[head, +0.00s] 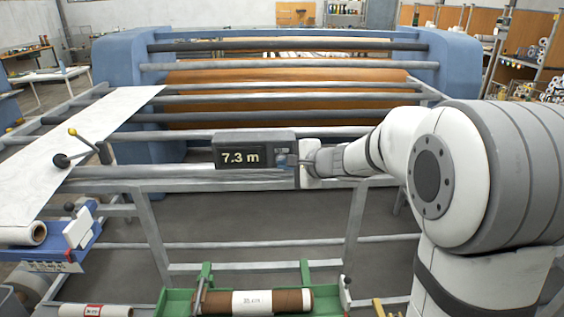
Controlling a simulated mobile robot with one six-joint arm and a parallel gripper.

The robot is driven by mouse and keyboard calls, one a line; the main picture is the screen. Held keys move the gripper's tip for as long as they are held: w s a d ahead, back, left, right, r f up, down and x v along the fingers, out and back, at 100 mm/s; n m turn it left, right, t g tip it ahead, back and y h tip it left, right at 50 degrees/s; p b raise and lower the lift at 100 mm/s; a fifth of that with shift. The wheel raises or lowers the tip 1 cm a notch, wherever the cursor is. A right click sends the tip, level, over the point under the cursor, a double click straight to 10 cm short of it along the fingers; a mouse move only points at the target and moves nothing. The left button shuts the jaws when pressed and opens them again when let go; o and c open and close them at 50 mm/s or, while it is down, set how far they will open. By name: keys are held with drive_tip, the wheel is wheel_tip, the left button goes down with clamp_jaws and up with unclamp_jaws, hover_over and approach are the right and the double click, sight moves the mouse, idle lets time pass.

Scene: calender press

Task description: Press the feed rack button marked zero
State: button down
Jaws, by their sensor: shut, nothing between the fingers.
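A dark counter box (230,142) with a lit display reading 7.3 m is fixed on the front rail of the feed rack (180,172). My arm reaches in from the right. My gripper (285,162) is at the right end of the counter box, just right of the display. Its fingers are small and partly hidden by my wrist; they look shut and empty. A small bluish patch shows at the fingertips, but I cannot read any mark on it. The zero button cannot be made out clearly, and I cannot tell whether my fingertips touch it.
A white sheet (95,130) lies along the rack's left side, near a lever with a yellow knob (72,132). The blue press (120,75) with its rollers stands behind. A brown roll (218,301) lies in a green cradle (178,297) at the front. The floor under the rack is open.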

idle(0.5)
drive_tip(key=shift+s+b, duration=0.55)
drive_tip(key=shift+s, duration=0.15)
drive_tip(key=shift+s, duration=0.1)
drive_tip(key=shift+s+b, duration=1)
drive_tip(key=shift+s, duration=1.4)
